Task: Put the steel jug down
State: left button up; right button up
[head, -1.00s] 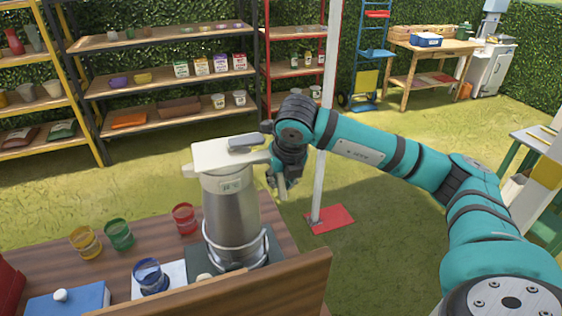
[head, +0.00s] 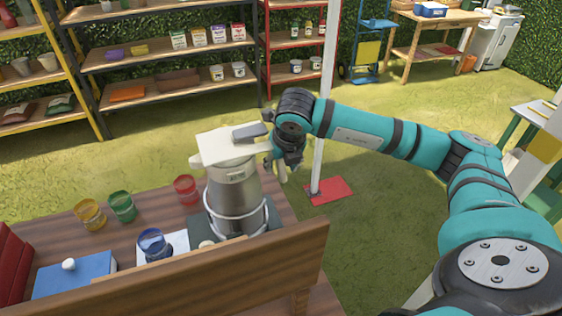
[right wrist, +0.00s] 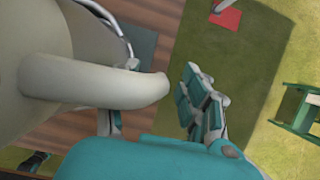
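The steel jug (head: 235,190) has a white lid and stands upright over the dark mat (head: 272,228) on the wooden table. A wire ring circles its lower part. Its base is partly hidden by the table's front board. My right gripper (head: 284,172) is at the right side of the jug, at its handle. In the right wrist view the pale handle (right wrist: 120,86) lies between the spread fingers (right wrist: 150,112), with a narrow gap to the right finger. The left finger is partly hidden behind the handle. My left gripper is out of view.
Red (head: 187,190), green (head: 122,207), yellow (head: 90,214) and blue (head: 154,244) cups stand left of the jug. A blue box (head: 75,275) is at the front left. The wooden board (head: 230,270) rises along the table's front. A pale pole (head: 325,100) stands behind my right arm.

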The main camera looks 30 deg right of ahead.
jog(key=shift+r, duration=0.3)
jog(key=b+v, duration=0.3)
jog(key=v, duration=0.8)
jog(key=shift+r, duration=0.2)
jog(key=shift+s, duration=0.15)
dwell(0.5)
